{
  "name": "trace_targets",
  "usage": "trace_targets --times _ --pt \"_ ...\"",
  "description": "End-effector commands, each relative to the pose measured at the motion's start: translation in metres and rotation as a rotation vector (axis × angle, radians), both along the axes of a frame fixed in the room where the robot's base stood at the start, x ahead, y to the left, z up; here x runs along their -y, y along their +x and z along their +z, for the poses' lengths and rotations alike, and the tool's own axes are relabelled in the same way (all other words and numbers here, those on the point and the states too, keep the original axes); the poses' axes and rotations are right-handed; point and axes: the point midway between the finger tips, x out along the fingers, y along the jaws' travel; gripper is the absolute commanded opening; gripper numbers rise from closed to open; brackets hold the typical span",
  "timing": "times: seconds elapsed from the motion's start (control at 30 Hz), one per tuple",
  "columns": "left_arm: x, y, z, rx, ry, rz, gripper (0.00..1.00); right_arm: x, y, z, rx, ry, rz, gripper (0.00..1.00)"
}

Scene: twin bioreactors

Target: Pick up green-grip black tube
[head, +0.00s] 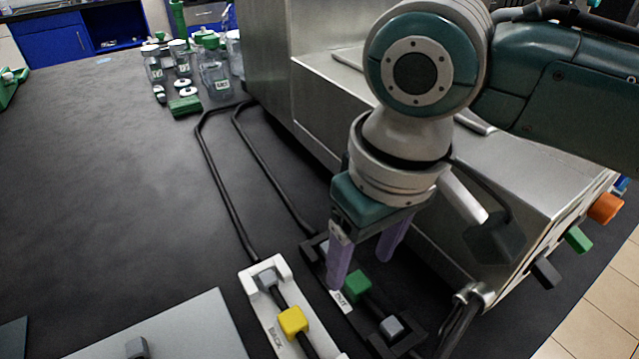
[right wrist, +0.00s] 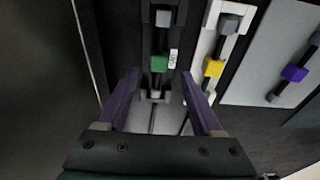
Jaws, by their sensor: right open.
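The green grip (head: 357,285) is a block on a black tube lying in a black holder (head: 312,262) on the dark bench, beside the steel machine. The holder has a small white label. The grip also shows in the right wrist view (right wrist: 159,63). My right gripper (head: 362,271) points down over this holder with its purple fingers apart and empty. In the right wrist view the green grip appears between the fingertips (right wrist: 160,74), just beyond them. I cannot tell the exact height gap. My left gripper is not in view.
A white holder (head: 256,286) with a yellow-grip (head: 293,321) black tube lies close beside. A grey plate (head: 185,325) is further left; a purple grip (right wrist: 294,73) shows there. Bottles (head: 215,75) stand at the back. The steel machine (head: 335,100) is close right.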

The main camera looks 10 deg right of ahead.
Motion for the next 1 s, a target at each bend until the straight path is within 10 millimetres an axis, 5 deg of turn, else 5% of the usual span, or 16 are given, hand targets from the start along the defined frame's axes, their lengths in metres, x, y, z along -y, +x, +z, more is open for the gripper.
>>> trace_targets --times 0.23,0.53,1.0 --pt "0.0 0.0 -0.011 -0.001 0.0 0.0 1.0 0.002 0.002 -0.04 -0.002 -0.002 0.0 0.68" --pt "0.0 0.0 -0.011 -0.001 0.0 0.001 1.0 0.002 0.003 -0.044 0.0 -0.001 0.0 0.68" --pt "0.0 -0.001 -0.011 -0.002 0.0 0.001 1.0 0.002 0.003 -0.044 0.0 -0.001 0.0 0.16"
